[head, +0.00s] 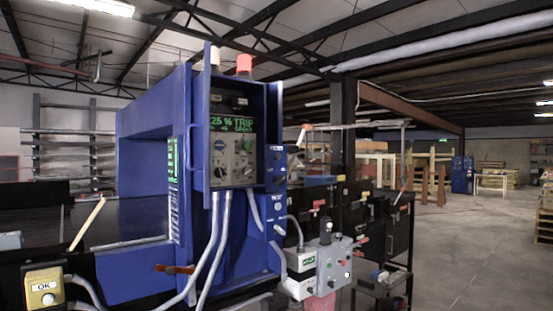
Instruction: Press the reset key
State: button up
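A blue detector housing (150,128) stands over the conveyor (130,215). On its front is an open-fronted blue control cabinet (198,150). A green display (230,122) in it shows "25 %" and "TRIP". Below the display, a grey panel (232,165) carries several small knobs and keys. Their labels are too small to read, so I cannot tell which one is the reset key. A yellow box (44,288) marked "OK" with a round button stands at the lower left. My gripper is not in view.
Grey conduits (218,240) hang below the cabinet. The concrete floor (470,250) at the right is clear.

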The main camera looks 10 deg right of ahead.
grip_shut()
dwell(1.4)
